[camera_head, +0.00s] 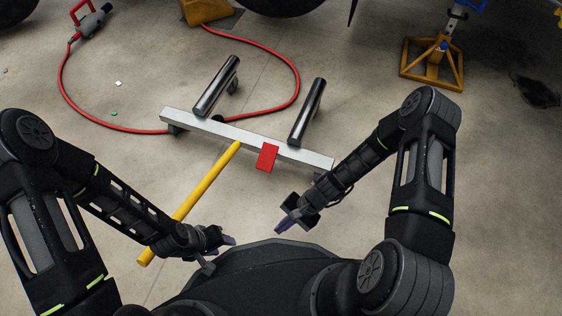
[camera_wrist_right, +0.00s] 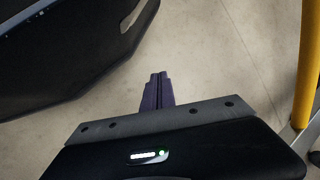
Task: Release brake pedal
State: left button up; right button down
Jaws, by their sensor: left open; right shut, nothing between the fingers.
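A red rectangular pedal pad (camera_head: 267,158) sits at the front side of a silver crossbar (camera_head: 180,118) on the floor, in the middle of the head view. A long yellow bar (camera_head: 190,203) slopes from the crossbar down to the lower left. Its lower part passes behind my left forearm. My left gripper (camera_head: 229,241) is open and empty, right of the yellow bar and near my base. My right gripper (camera_head: 281,227) is shut and empty, below the red pad and apart from it. Its purple fingers (camera_wrist_right: 157,92) are together in the right wrist view, over bare floor.
Two dark cylinders (camera_head: 216,86) (camera_head: 307,111) rise from the crossbar. A red hose (camera_head: 62,85) curls behind it to a grey coupling (camera_head: 92,22). An orange jack stand (camera_head: 432,66) stands at the back right. A yellow bar (camera_wrist_right: 306,70) edges the wrist view.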

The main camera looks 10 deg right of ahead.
jog(key=w+d+m+t+y, duration=0.2)
jog(key=w+m+t+y, duration=0.3)
jog(key=w, duration=0.4)
jog(key=m+t+h, duration=0.1)
jog(key=m+t, duration=0.5)
send_near(268, 157)
jog(key=d, duration=0.1)
jog(key=s+d+f, duration=0.1)
jog(key=s+d+p, duration=0.1)
jog(key=d, duration=0.1)
jog(key=shift+s+f, duration=0.15)
jog(key=shift+f, duration=0.15)
jog(key=b+x, duration=0.3)
jog(key=x, duration=0.7)
jog(key=shift+f+b, duration=0.2)
jog(key=shift+b, duration=0.2)
jog(key=shift+s, duration=0.1)
